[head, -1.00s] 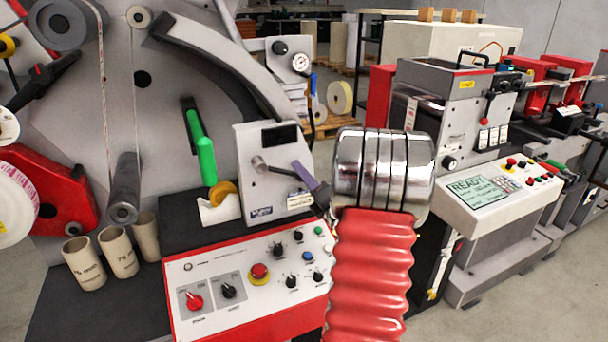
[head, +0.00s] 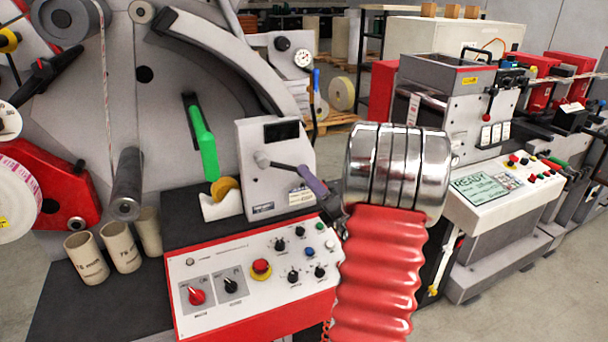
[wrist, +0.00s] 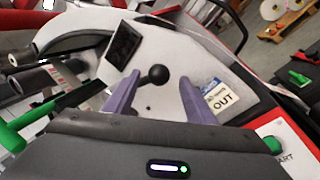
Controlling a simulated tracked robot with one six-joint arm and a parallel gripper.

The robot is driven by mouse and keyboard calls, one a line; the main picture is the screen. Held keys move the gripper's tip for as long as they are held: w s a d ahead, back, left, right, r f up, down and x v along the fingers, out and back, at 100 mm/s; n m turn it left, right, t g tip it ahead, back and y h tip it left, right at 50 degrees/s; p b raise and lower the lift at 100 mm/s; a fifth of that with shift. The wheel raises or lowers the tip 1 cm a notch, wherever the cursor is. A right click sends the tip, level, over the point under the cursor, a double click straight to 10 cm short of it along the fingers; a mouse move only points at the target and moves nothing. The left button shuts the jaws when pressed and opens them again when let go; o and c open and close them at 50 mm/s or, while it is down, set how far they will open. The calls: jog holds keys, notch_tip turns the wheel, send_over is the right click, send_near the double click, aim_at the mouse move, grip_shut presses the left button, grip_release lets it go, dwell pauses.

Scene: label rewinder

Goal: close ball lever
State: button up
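The ball lever (head: 283,165) sticks out from the front of a grey box on the machine. In the head view I see its pale hub and dark rod; its outer end is hidden behind a purple finger. In the wrist view its black ball (wrist: 157,75) shows between my gripper's two purple fingers, with its rod running left toward the left finger. My gripper (wrist: 157,100) is open, with the ball nearer the left finger. I cannot tell whether that finger touches the lever. In the head view one finger of my gripper (head: 312,181) shows in front of the box.
A control panel (head: 240,300) with knobs and a red stop button lies below the box. A green handle (head: 204,140) stands left of it. Several cardboard tubes (head: 123,247) stand at lower left. A second machine with a screen (head: 485,188) stands right, behind my arm.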

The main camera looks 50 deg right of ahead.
jog(key=v, duration=1)
jog(key=shift+w, duration=0.1)
dwell(0.4)
jog(key=s+a+f+n+g+y, duration=0.1)
jog(key=a+f+n+g+y, duration=0.35)
jog(key=a+n, duration=0.45)
jog(key=a+f+n+g+y, duration=0.3)
jog(key=a+n+g+y, duration=0.15)
jog(key=a+n, duration=0.55)
jog(key=s+a+f+n+g+y, duration=0.1)
jog(key=a+f+n+g+y, duration=0.3)
jog(key=a+n, duration=0.5)
jog(key=s+a+r+n+h, duration=0.1)
jog(key=a+r+n+h, duration=0.2)
jog(key=a+r+n, duration=0.3)
jog(key=s+a+r+n+g+h, duration=0.1)
jog(key=a+r+n+h, duration=0.3)
jog(key=n, duration=1.2)
jog(key=s+a+r, duration=0.1)
jog(key=a+r, duration=0.2)
jog(key=a, duration=0.1)
jog(key=shift+r+n+g+h, duration=0.25)
jog(key=shift+n+g+h, duration=0.05)
jog(key=shift+n, duration=0.1)
